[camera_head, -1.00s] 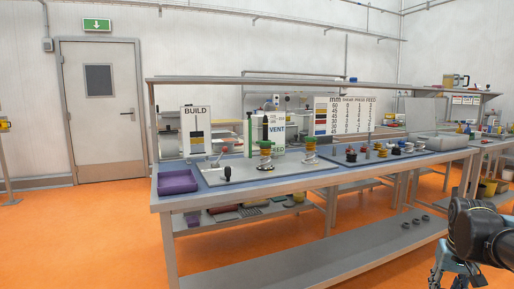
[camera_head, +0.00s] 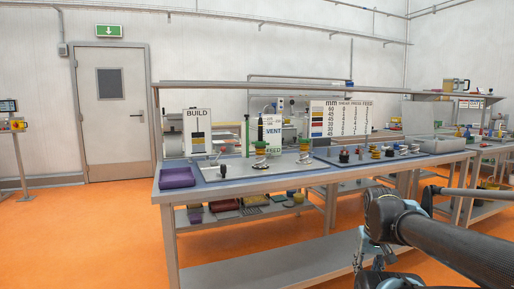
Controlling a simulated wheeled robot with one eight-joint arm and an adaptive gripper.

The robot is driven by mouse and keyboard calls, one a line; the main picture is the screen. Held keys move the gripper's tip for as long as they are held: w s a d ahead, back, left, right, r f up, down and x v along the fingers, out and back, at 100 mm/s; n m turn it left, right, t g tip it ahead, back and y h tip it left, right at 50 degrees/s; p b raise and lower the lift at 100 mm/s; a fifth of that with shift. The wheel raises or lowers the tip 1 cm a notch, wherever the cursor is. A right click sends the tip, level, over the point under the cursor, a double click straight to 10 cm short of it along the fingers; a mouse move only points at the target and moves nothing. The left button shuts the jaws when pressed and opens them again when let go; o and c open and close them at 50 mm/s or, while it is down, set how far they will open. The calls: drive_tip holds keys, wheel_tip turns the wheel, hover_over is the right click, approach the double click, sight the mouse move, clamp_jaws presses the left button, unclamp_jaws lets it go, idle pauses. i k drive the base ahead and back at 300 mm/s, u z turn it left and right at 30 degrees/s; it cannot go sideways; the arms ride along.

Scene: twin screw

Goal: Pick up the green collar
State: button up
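I cannot make out the green collar for certain; the parts on the workbench (camera_head: 229,183) are too small to tell apart. Several small dark, red and yellow parts (camera_head: 375,153) sit farther right. My gripper (camera_head: 368,275) is low at the bottom right, in front of the bench and well away from these parts. Its fingertips are dark and partly cut off, so its opening does not show.
A purple bin (camera_head: 177,178) sits at the bench's left end. A BUILD sign (camera_head: 197,132) and a number chart (camera_head: 340,118) stand behind the parts. A lower shelf (camera_head: 250,254) runs under the bench. The orange floor (camera_head: 100,230) at left is clear.

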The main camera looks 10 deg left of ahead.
sight(260, 143)
drive_tip(key=u, duration=0.05)
drive_tip(key=i, duration=1)
drive_tip(key=z, duration=0.05)
